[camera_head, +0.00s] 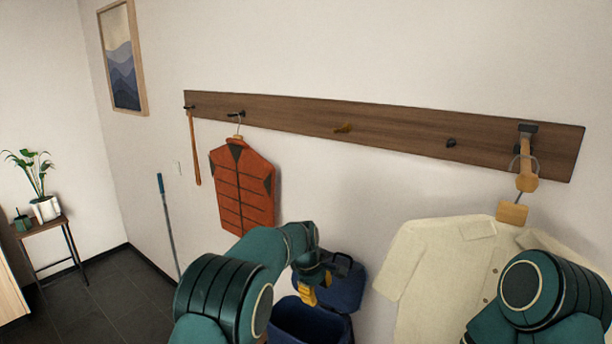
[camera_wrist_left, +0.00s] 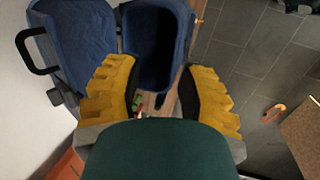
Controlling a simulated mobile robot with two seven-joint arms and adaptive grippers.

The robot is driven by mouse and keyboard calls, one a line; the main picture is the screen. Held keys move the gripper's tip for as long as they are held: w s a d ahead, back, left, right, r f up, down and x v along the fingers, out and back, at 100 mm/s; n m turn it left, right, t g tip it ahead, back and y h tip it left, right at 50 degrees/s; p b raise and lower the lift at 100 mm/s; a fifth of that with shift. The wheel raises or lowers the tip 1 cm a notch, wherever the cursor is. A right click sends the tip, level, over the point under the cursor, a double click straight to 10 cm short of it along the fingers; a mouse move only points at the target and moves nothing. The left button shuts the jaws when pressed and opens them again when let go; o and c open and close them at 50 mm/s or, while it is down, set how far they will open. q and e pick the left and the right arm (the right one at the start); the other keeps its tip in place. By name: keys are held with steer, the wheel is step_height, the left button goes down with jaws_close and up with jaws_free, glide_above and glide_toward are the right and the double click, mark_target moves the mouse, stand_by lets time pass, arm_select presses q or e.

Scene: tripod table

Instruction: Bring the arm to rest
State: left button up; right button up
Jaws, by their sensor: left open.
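My left gripper (camera_head: 308,292) hangs pointing down at the lower middle of the head view, in front of an open dark blue case. In the left wrist view, its two yellow fingers (camera_wrist_left: 160,98) are spread apart with nothing held between them. The open blue case (camera_head: 300,322) lies below and beyond the fingers; its hollow part (camera_wrist_left: 155,45) and its lid with a black handle (camera_wrist_left: 75,45) show in the wrist view. My right arm shows at the lower right of the head view, but its gripper is not visible.
A brown hook rail (camera_head: 390,127) runs along the wall. An orange-red vest (camera_head: 243,188) and a cream shirt (camera_head: 437,265) hang from it, the shirt close to my right arm. A plant stand (camera_head: 40,228) is far left. Grey floor (camera_wrist_left: 245,45) is open beside the case.

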arm_select(q)
steer(key=s+a+f+m+b, duration=0.1)
steer(key=s+a+f+b, duration=0.1)
steer(key=s+a+f, duration=0.35)
steer(key=s+a+f+m+b, duration=0.1)
steer(key=s+a+f, duration=0.1)
steer(key=f, duration=0.7)
steer(key=s+a+f+m+b, duration=0.1)
steer(key=s+a+f+b, duration=0.2)
steer(key=f, duration=0.4)
steer(key=s+a+f+m+b, duration=0.1)
steer(key=s+f+m, duration=0.2)
steer(key=s, duration=0.9)
steer(key=s+a+f+m+h+b, duration=0.1)
steer(key=s+f, duration=0.4)
steer(key=s, duration=0.7)
steer(key=shift+a+m+b, duration=0.3)
steer(key=shift+m+b, duration=0.35)
steer(key=shift+m, duration=0.25)
steer(key=shift+f, duration=0.1)
